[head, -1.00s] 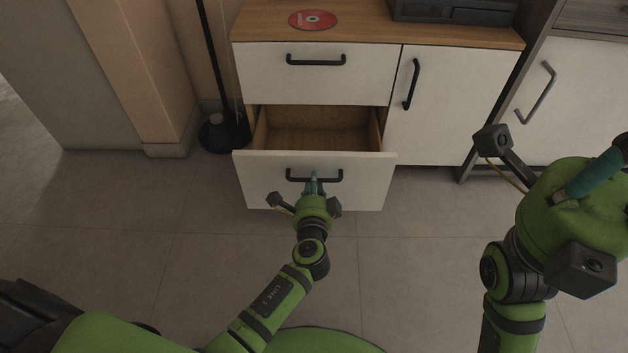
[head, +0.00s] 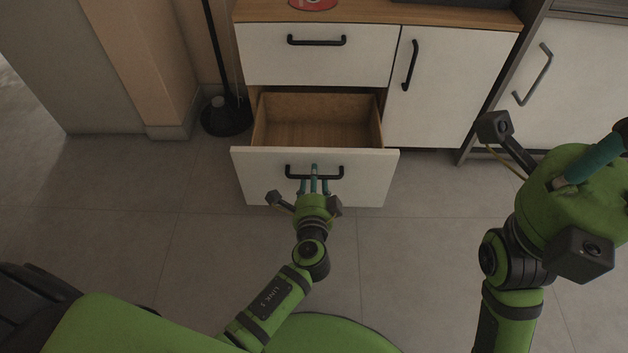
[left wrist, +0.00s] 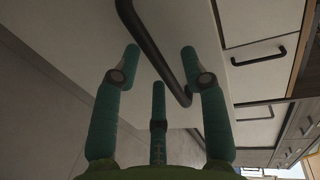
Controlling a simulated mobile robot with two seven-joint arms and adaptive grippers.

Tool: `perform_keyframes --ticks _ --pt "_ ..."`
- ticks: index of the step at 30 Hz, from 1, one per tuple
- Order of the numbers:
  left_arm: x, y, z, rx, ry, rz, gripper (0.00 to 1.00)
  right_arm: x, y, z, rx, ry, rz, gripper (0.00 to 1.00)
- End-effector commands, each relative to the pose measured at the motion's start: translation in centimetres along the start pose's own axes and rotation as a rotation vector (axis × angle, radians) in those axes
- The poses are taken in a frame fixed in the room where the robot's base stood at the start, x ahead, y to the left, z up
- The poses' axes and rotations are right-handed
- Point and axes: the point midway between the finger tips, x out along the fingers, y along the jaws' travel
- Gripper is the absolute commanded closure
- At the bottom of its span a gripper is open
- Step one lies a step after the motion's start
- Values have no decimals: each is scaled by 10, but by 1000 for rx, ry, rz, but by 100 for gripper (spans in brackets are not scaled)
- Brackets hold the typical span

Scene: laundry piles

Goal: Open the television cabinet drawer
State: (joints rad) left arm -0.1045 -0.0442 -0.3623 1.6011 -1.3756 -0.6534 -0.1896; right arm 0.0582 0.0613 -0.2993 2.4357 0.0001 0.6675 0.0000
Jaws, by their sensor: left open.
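The television cabinet (head: 440,95) has white fronts and a wood top. Its lower left drawer (head: 260,185) is pulled well out, and its empty wooden inside shows. The black bar handle (head: 328,172) is on that drawer's front. My left gripper (head: 314,180) is at this handle, with its teal fingers spread open. In the left wrist view the handle (left wrist: 160,55) runs between the open fingers (left wrist: 160,75); I cannot tell whether they touch it. My right gripper (head: 600,160) is at the right edge, and its fingers are partly cut off.
The upper left drawer (head: 260,55) and the right door (head: 430,110) are closed. A red disc (head: 312,3) lies on the cabinet top. A black stand base (head: 226,116) is on the floor at the left. Another cabinet (head: 575,85) stands at the right. The tiled floor left of the drawer is clear.

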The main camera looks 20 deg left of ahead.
Motion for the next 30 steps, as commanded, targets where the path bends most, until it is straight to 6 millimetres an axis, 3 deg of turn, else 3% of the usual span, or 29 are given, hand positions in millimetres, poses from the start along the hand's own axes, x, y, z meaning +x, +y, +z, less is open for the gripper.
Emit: perform_keyframes --ticks 5,18,24,30 --pt "-15 1 0 0 0 2 56 0 0 0 0 0 0 100" --pt "-102 1 0 1 0 3 56 0 0 -1 1 0 1 100" --pt "-118 0 0 0 -1 0 56 0 0 -1 1 0 1 100" --pt "-120 0 0 0 0 0 56 0 0 -1 1 1 1 100"
